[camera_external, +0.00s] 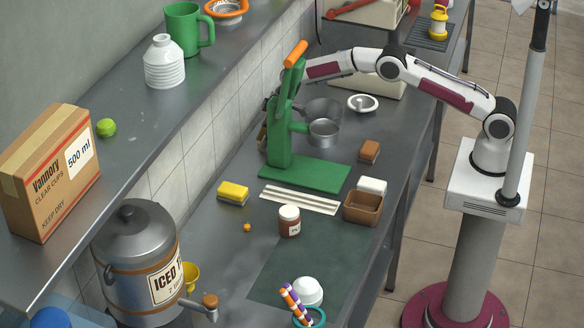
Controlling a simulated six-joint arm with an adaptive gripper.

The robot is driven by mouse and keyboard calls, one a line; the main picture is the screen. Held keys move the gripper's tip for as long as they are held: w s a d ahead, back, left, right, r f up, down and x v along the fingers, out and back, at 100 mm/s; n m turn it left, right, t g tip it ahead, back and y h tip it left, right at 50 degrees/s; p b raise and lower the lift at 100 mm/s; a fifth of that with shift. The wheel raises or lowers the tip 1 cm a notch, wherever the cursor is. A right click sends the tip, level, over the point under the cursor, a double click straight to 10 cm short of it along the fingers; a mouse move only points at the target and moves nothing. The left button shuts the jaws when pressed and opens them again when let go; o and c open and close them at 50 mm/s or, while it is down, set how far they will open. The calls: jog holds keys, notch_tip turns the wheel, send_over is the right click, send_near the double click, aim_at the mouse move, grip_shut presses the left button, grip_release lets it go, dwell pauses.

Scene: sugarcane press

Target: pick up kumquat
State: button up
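The kumquat (247,228) appears to be the tiny orange thing on the grey counter, below the yellow sponge and left of the brown jar. My arm reaches left from its pedestal at the right, toward the green press (290,140). My gripper is behind or beside the press's upright, far above and right of the kumquat in the picture. Its fingers are hidden, so I cannot tell their state. Nothing touches the kumquat.
A yellow sponge (233,193), a brown jar (289,222) and white strips (300,199) lie around the kumquat. A metal iced-tea dispenser (135,245) stands at the lower left. A shelf (150,120) overhangs the counter's left side. The dark mat (270,275) is partly bare.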

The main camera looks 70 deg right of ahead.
dwell(0.4)
jog(key=c, duration=0.8)
jog(key=shift+o, duration=0.2)
jog(key=shift+r, duration=0.1)
notch_tip(320, 180, up, 10)
dwell(0.5)
